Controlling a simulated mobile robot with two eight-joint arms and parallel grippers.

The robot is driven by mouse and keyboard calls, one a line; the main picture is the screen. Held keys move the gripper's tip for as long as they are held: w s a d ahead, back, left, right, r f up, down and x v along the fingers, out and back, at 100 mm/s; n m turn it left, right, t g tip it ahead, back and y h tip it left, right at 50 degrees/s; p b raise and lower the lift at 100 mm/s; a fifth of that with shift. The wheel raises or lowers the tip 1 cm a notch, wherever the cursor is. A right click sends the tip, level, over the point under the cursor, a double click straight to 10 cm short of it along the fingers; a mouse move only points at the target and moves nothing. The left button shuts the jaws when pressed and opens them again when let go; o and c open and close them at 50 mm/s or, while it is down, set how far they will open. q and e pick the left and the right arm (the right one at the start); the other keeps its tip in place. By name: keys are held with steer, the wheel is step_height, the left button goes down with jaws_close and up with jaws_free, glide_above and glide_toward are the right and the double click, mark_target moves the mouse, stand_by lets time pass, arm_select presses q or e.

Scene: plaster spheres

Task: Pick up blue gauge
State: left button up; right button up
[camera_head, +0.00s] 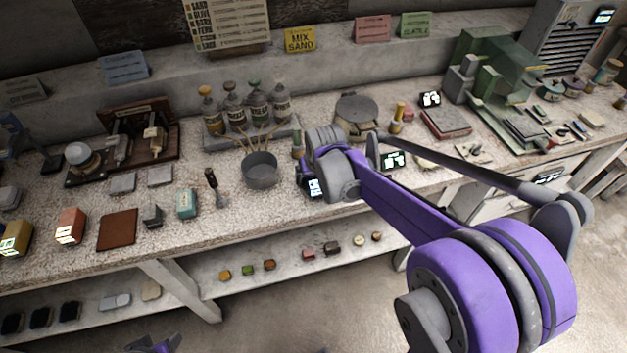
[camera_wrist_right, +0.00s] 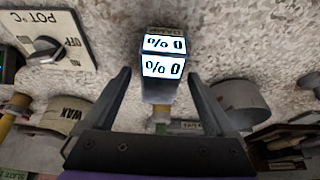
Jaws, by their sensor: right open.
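The gauge in front of my right gripper has a lit white two-line display reading "% 0" and a grey-blue body. In the right wrist view the gauge (camera_wrist_right: 160,88) stands between the two fingers with gaps on both sides. In the head view the gauge (camera_head: 314,187) shows partly, its body mostly hidden by my right wrist. My right gripper (camera_wrist_right: 158,76) is open and empty around it; in the head view its fingers are largely hidden behind the wrist.
A grey pot (camera_head: 261,170) stands left of the gauge. A green-screen device (camera_head: 393,160) and a round-topped grey unit (camera_head: 356,110) are to the right and behind. Bottles (camera_head: 235,112) stand at the back. The bench front near the gauge is mostly clear.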

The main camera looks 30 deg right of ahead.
steer(key=shift+f, duration=0.25)
stand_by(0.4)
jaws_close()
stand_by(0.4)
